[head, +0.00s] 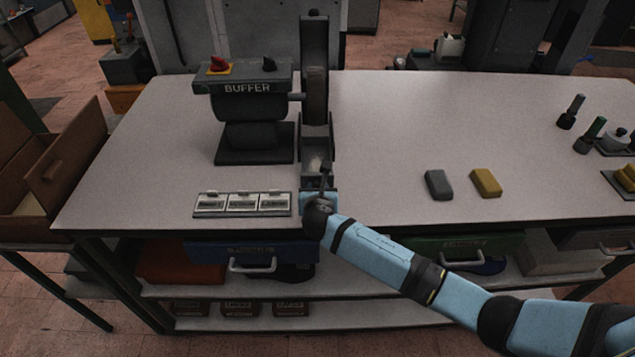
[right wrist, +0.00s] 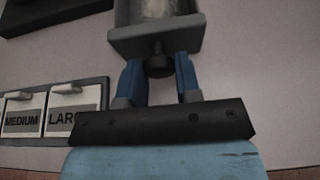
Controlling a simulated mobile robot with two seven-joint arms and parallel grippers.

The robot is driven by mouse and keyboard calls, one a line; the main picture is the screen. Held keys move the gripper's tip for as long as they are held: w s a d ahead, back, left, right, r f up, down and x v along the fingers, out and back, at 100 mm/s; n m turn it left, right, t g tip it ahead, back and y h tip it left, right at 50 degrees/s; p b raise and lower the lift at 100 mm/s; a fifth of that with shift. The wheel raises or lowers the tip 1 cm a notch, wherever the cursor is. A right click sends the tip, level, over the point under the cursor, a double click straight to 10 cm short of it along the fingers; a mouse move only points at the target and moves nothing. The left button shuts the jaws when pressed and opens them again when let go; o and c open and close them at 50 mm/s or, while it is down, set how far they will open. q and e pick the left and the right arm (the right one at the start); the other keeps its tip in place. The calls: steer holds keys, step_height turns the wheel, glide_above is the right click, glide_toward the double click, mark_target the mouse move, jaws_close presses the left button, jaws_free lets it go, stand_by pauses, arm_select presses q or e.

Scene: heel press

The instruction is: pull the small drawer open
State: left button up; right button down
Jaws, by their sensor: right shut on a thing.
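The small drawer (head: 317,165) is a grey tray at the foot of the buffing wheel unit. Its open top shows some pale contents. In the right wrist view the drawer's grey front (right wrist: 128,45) faces me, with a short dark knob (right wrist: 159,66) on it. My right gripper (head: 320,188) comes in from the lower right. In the wrist view its two blue fingers (right wrist: 159,76) stand on either side of the knob, shut on it. How far the drawer stands out of its housing is hard to tell. My left gripper is not in view.
The BUFFER machine (head: 252,115) stands behind and left of the drawer. A rack of labelled lidded boxes (head: 242,203) lies close left of my gripper. A grey block (head: 439,185) and a yellow block (head: 486,182) lie to the right. The bench between is clear.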

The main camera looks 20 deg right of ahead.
steer(key=shift+r, duration=0.15)
steer(key=shift+w, duration=0.1)
steer(key=c, duration=0.8)
jaws_free()
steer(key=b+v, duration=0.1)
steer(key=v, duration=1.2)
steer(key=shift+s+a, duration=0.15)
steer(key=shift+s, duration=0.3)
